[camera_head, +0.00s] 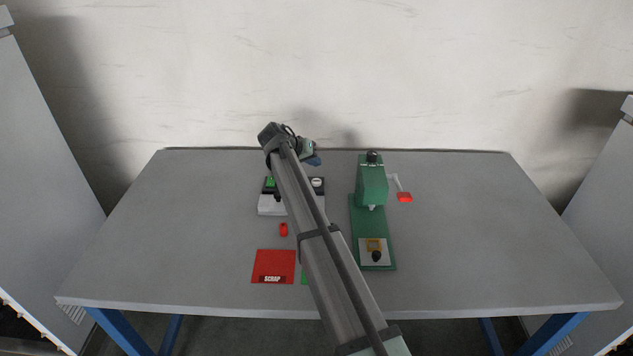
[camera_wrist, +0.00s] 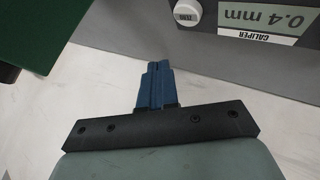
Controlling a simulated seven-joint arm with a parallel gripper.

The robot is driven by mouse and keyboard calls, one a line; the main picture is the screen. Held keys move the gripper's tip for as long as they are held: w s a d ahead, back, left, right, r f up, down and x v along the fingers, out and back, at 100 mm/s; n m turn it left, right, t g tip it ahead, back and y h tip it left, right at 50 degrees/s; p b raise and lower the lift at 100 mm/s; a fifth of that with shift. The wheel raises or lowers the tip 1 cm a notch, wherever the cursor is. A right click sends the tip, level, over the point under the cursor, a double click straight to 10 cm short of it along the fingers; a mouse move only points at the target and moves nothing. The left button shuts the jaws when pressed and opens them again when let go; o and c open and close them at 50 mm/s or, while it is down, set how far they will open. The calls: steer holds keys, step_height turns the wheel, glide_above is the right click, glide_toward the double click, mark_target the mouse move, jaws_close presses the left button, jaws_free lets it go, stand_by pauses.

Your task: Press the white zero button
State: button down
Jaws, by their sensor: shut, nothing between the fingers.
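The white zero button (camera_wrist: 187,12) is a round white disc with small lettering, at the top of the wrist view. It sits on the grey caliper unit (camera_wrist: 225,55), beside a display reading 0.4 mm (camera_wrist: 262,18). In the head view the white button (camera_head: 317,182) shows just right of my arm, on the partly hidden caliper unit (camera_head: 270,206). My gripper (camera_wrist: 156,66) has its blue fingers shut and empty. In the wrist view the fingertips are below and left of the button and apart from it. My gripper (camera_head: 315,161) also shows above the button in the head view.
A green press (camera_head: 372,185) stands on the table (camera_head: 450,240) right of my arm. A red-handled tool (camera_head: 404,196) lies beside it. A red scrap mat (camera_head: 265,262) and small red piece (camera_head: 283,229) lie left of my arm. The table's right side is clear.

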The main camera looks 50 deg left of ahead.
mark_target(314, 182)
steer(key=shift+f, duration=2.2)
steer(key=shift+f, duration=0.1)
steer(key=shift+f, duration=0.3)
steer(key=shift+f, duration=0.4)
stand_by(1.3)
steer(key=shift+r, duration=0.85)
steer(key=shift+r, duration=2.45)
